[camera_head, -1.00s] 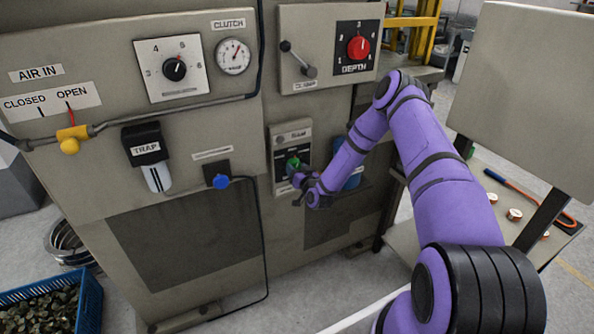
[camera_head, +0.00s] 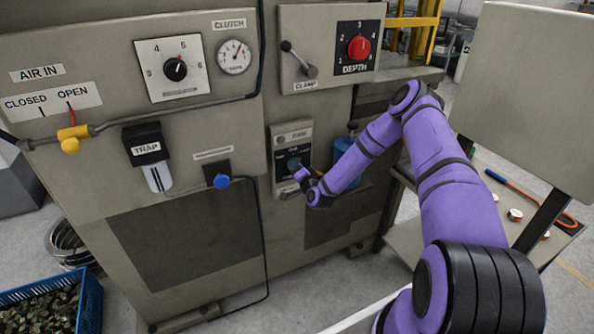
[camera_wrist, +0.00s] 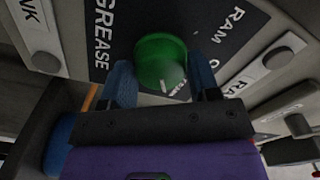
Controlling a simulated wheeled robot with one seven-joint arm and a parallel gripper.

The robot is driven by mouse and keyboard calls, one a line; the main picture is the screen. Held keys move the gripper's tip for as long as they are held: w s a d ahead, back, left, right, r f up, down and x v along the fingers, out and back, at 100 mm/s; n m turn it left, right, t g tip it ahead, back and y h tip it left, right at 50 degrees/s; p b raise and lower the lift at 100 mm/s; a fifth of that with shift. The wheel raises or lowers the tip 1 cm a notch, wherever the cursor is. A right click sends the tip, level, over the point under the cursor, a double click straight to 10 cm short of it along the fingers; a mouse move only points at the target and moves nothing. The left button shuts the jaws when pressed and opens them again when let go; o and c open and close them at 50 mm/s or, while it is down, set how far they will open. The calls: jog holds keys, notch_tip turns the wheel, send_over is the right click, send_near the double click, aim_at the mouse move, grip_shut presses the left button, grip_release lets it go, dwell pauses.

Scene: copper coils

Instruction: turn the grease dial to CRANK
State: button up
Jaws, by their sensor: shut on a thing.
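The green grease dial (camera_wrist: 160,60) sits on a dark plate lettered GREASE (camera_wrist: 103,35) in the wrist view. White marks on its face lie toward the lower right of that picture. My gripper (camera_wrist: 163,80) is shut on the dial, with one blue-padded finger on each side. A label ending in NK (camera_wrist: 40,25) is at the upper left, and a RAM label (camera_wrist: 233,25) is at the upper right. In the head view the dial (camera_head: 293,163) is small and partly covered by my gripper (camera_head: 299,172). I cannot read its setting there.
A blue container (camera_head: 347,165) stands behind my forearm. The red DEPTH dial (camera_head: 359,47) and clamp lever (camera_head: 299,60) are above. The blue knob (camera_head: 221,182) with its hanging hose is to the left. A raised grey panel (camera_head: 525,95) stands at the right.

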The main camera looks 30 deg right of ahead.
jog(key=shift+m, duration=0.3)
jog(key=o, duration=0.9)
jog(key=s, duration=1)
jog(key=shift+s, duration=0.4)
